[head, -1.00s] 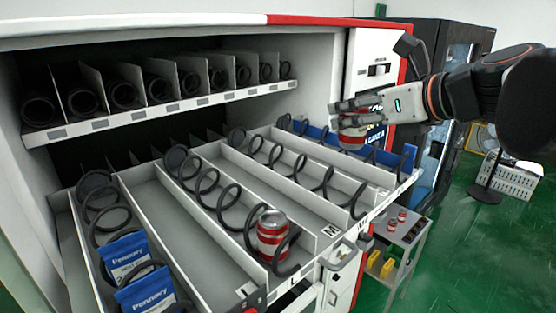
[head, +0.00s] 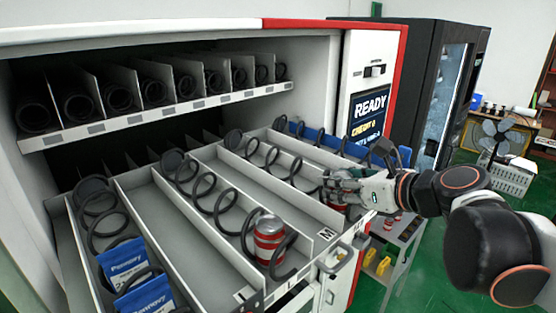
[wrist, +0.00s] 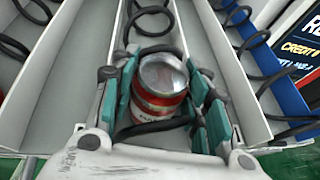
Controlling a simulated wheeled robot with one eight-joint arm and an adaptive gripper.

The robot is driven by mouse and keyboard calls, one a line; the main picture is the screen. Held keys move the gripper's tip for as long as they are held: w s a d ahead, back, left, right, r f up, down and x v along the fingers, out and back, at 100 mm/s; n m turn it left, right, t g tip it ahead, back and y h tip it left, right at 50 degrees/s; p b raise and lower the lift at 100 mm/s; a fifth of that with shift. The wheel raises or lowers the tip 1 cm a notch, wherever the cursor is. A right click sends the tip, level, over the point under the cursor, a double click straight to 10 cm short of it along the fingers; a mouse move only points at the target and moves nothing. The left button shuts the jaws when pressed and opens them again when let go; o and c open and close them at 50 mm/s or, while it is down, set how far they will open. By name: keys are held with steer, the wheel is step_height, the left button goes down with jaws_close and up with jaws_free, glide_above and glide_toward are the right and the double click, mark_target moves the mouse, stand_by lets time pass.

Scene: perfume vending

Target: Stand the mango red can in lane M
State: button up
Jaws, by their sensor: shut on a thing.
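My gripper (head: 335,188) is shut on the red can (wrist: 160,100), its green-padded fingers on both sides. The can has a silver top and a pale band, and looks close to upright. In the wrist view it is between pale lane walls, with dark coil behind and in front of it. In the head view only a little of it shows below the fingers. The M label (head: 327,233) is on the tray's front edge, left of the held can. I cannot tell whether the can touches the lane floor.
Another red can (head: 269,240) stands in a coil lane to the left. Blue Pennory packs (head: 142,297) are at the lower left. A blue side panel (wrist: 275,80) lies right of the lanes. A side cart (head: 400,235) stands below right. The upper shelf (head: 150,112) is behind.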

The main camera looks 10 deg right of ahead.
steer(key=shift+s+f, duration=0.1)
steer(key=shift+f, duration=0.05)
steer(key=shift+f, duration=0.15)
steer(key=o, duration=0.9)
steer(key=shift+r, duration=0.2)
steer(key=shift+s+d, duration=0.1)
steer(key=b+v, duration=0.1)
steer(key=v, duration=1)
steer(key=shift+s+d+r, duration=0.15)
steer(key=shift+s, duration=0.15)
